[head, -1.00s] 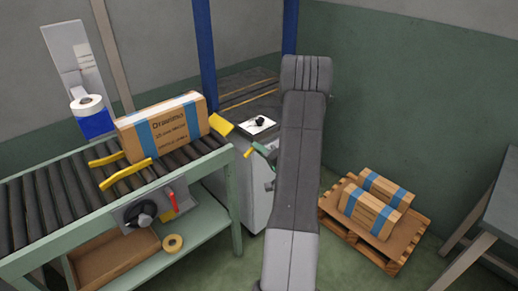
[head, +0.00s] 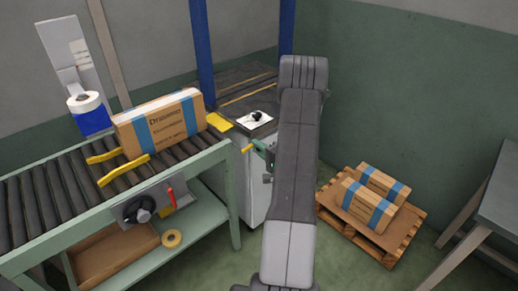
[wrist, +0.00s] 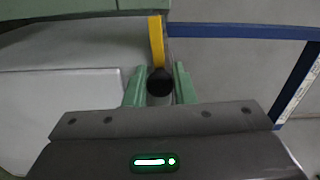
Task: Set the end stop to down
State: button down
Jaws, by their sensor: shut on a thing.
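The end stop shows as a yellow plate (head: 219,122) at the right end of the roller conveyor; whether it stands up or down is hard to tell. A short yellow lever (head: 247,149) sticks out below the plate, beside my gripper (head: 262,150). In the wrist view, the lever (wrist: 156,42) ends in a round black knob (wrist: 160,82). The green fingers of my gripper (wrist: 159,92) stand on either side of this knob and are shut on it. My arm hides part of the scene around the gripper in the head view.
A carton (head: 160,125) with blue bands lies on the rollers, close to the yellow plate. Yellow guide rails (head: 125,170) lie by its left side. A panel with a dial and red lever (head: 171,195) is on the conveyor's front. A pallet (head: 385,248) with cartons stands right.

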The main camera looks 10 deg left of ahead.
jog(key=c, duration=1.3)
grip_release()
jog(key=v, duration=1.4)
jog(key=shift+w+a, duration=0.1)
jog(key=x, duration=1.3)
jog(key=shift+w+a, duration=0.25)
jog(key=shift+a, duration=0.05)
jog(key=shift+s+d, duration=0.1)
